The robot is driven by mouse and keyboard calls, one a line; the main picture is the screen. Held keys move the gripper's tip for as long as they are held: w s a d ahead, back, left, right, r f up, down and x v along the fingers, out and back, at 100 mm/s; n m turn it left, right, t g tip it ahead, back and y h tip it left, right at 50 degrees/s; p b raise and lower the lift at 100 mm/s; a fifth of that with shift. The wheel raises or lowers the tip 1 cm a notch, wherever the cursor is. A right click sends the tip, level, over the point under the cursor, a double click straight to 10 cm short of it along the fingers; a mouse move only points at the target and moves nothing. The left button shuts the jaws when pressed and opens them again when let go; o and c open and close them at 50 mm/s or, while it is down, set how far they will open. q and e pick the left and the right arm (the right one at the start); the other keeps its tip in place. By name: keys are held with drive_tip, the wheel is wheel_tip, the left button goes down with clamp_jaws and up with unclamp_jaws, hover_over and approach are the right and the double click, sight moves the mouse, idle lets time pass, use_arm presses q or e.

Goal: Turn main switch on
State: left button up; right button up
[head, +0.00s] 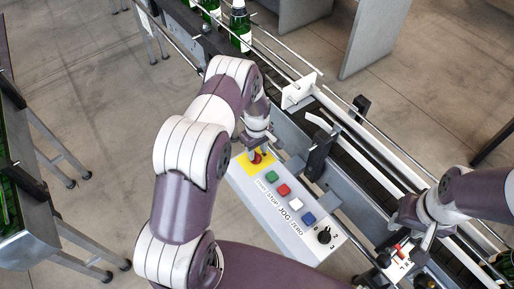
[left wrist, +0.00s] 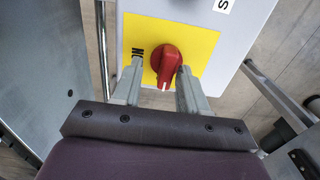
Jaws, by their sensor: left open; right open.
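The main switch is a red rotary knob (head: 257,158) on a yellow plate (head: 243,163) at the far left end of the control box. In the left wrist view the red knob (left wrist: 166,63) has its handle pointing down the picture, on the yellow plate (left wrist: 198,42). A dark marking stands left of the knob, partly hidden by a finger. My left gripper (head: 257,150) is open at the knob. Its fingers (left wrist: 160,76) stand on either side of the handle; I cannot tell whether they touch it. My right gripper (head: 408,232) is open at the right, partly hidden.
The control box (head: 262,203) carries green, red, white and blue buttons and a black selector (head: 324,235). A conveyor (head: 352,160) runs behind it, with green bottles (head: 240,27) at the top. A small white box with a red part (head: 399,251) lies near my right gripper.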

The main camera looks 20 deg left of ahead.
use_arm(q)
drive_tip(key=shift+s+f, duration=0.15)
drive_tip(key=shift+s, duration=0.55)
drive_tip(key=shift+w+f, duration=0.1)
drive_tip(key=shift+w, duration=0.1)
drive_tip(key=shift+w+f, duration=0.1)
drive_tip(key=shift+w, duration=0.1)
drive_tip(key=shift+c, duration=0.9)
drive_tip(key=c, duration=0.6)
drive_tip(key=shift+a, duration=0.1)
clamp_jaws()
use_arm(e)
drive_tip(key=shift+s+a+r, duration=0.1)
drive_tip(key=shift+s+r, duration=0.15)
drive_tip(key=shift+s, duration=0.2)
